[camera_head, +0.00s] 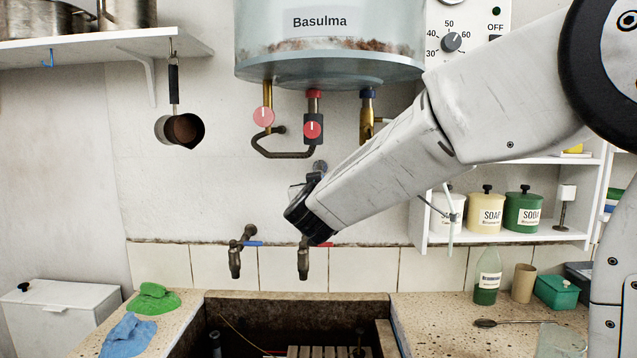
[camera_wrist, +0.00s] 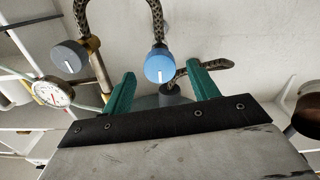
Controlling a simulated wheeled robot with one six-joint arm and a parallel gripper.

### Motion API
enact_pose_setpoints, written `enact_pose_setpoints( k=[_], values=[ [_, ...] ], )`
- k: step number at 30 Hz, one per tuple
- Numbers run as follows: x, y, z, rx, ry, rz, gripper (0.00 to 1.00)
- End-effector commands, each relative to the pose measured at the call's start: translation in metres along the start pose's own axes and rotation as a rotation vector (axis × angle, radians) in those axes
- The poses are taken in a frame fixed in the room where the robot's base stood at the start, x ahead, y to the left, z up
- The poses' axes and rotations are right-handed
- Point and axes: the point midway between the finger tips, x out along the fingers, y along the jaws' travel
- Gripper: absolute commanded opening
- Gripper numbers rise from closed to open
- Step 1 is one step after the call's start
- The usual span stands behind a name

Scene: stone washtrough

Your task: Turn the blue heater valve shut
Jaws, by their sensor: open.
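The blue valve knob (camera_wrist: 159,66) has a white line on its face and shows in the wrist view, on a braided hose near the wall. My gripper (camera_wrist: 162,74) is open, with one green finger on each side of the knob in the picture. I cannot tell whether either finger touches it or how much depth lies between. In the head view, my wrist (camera_head: 308,212) is in front of the wall below the heater (camera_head: 325,68). My arm hides part of the pipework there, and I cannot make out the blue knob or the fingers.
A grey knob (camera_wrist: 70,57) and a gauge (camera_wrist: 52,92) stand left of the blue knob in the wrist view. Two red knobs, (camera_head: 263,116) and (camera_head: 312,129), hang under the heater. Taps (camera_head: 235,262) and a stone trough (camera_head: 300,300) are below. A ladle (camera_head: 180,130) hangs left.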

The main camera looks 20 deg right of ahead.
Motion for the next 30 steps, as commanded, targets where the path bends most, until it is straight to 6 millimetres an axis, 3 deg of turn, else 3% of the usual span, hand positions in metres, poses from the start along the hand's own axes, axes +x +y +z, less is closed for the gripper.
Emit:
enact_pose_setpoints(
  k=[9,21,26,30],
  values=[
    [0.049,0.000,0.000,0.000,0.000,-0.001,0.59],
    [0.059,0.000,0.000,0.001,0.000,-0.002,0.59],
    [0.059,0.000,0.000,0.001,0.000,-0.003,0.18],
    [0.059,0.000,0.000,0.002,0.000,-0.003,0.15]
  ],
)
